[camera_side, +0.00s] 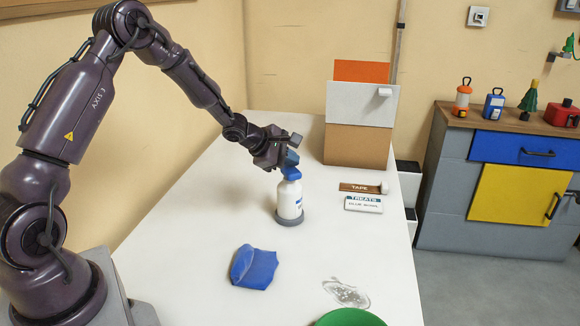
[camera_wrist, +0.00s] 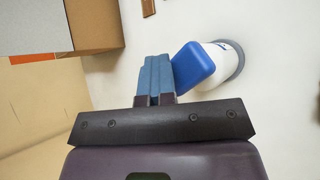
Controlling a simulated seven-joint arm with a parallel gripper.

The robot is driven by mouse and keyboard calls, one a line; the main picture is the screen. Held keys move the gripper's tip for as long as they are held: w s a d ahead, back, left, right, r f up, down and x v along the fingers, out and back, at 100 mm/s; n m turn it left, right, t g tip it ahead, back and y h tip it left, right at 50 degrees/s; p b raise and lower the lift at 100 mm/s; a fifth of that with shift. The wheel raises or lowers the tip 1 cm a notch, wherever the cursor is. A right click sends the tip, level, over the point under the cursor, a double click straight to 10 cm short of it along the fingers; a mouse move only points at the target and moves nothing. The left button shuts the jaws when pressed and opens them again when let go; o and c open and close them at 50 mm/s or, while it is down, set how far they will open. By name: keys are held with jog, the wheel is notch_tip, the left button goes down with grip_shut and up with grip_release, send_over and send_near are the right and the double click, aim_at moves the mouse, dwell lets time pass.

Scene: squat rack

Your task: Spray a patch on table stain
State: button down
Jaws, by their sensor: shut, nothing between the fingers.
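A white spray bottle (camera_side: 289,200) with a blue head stands upright on a round grey base on the white table. My gripper (camera_side: 288,160) is at the height of its blue head, at the top of the bottle. In the wrist view my gripper (camera_wrist: 154,75) has its blue fingers shut together, with the bottle's blue head (camera_wrist: 194,64) just to their right. I cannot tell whether they touch. The stain (camera_side: 346,293) is a grey patch near the front of the table. A blue cloth (camera_side: 254,267) lies folded left of the stain.
A green bowl (camera_side: 350,318) is cut off at the front edge, close to the stain. A cardboard box (camera_side: 357,146) stands behind the bottle. Tape (camera_side: 360,188) and treats (camera_side: 363,204) labels lie to its right. The table between bottle and stain is clear.

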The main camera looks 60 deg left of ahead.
aim_at(285, 178)
jog(key=shift+g, duration=0.7)
jog(key=f, duration=0.1)
jog(key=s+f, duration=0.1)
jog(key=s+d+f, duration=0.1)
jog(key=f, duration=0.1)
jog(key=shift+r, duration=3)
jog(key=shift+w+r, duration=0.1)
jog(key=shift+d+r, duration=0.1)
jog(key=shift+r, duration=0.05)
jog(key=s+d+r+m+g+h, duration=0.1)
jog(key=s+d+r+m+h, duration=0.1)
jog(key=s+d+r+m, duration=1)
jog(key=s+d+r+m+g+y, duration=0.1)
jog(key=s+r+m, duration=0.1)
jog(key=s+m, duration=0.4)
jog(key=s+d+r+m+g+y, duration=0.1)
jog(key=s+d+r+m+y, duration=0.1)
jog(key=s+m, duration=0.5)
jog(key=s, duration=0.4)
jog(key=shift+s+d+r, duration=0.25)
jog(key=shift+r, duration=0.1)
